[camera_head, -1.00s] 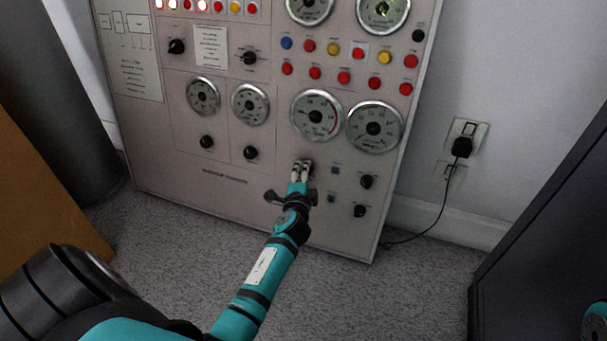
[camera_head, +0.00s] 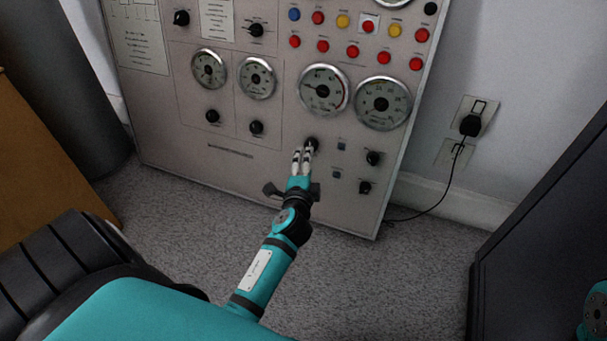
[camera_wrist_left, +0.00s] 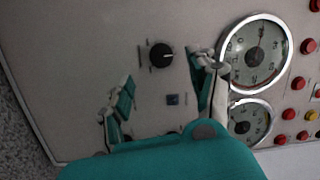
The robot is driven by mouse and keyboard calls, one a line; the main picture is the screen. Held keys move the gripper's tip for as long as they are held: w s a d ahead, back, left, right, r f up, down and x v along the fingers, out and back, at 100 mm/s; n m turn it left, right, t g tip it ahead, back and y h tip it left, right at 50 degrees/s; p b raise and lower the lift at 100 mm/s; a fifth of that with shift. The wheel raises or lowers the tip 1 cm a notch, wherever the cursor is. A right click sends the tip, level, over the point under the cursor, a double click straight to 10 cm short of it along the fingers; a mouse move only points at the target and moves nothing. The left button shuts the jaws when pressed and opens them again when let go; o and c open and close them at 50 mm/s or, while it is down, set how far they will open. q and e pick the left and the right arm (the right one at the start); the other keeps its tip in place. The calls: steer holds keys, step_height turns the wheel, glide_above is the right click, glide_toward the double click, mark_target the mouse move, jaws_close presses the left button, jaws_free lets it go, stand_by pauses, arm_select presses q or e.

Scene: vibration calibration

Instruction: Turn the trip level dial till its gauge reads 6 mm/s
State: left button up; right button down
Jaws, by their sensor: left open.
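The dial below the gauge with a red arc is a round black knob (camera_head: 311,143) on the grey panel; I take it for the trip level dial. It also shows in the left wrist view (camera_wrist_left: 161,55), with a white mark on it. Its gauge (camera_head: 323,90) is above it; it also shows in the wrist view (camera_wrist_left: 255,54). The scale numbers are too small to read surely. My left gripper (camera_head: 302,157) is open just below the knob, fingers pointing at the panel. In the wrist view the knob lies between and beyond the spread fingers, apart from them. My right gripper is not in view.
A second large gauge (camera_head: 381,104) is on the right. Small square buttons (camera_head: 341,146) and two black knobs (camera_head: 372,158) sit right of the dial. A plugged-in cable (camera_head: 438,204) hangs by the panel. A dark cabinet (camera_head: 545,220) stands at right. Carpet in front is clear.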

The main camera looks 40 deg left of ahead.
arm_select(q)
steer(key=v, duration=0.5)
stand_by(0.4)
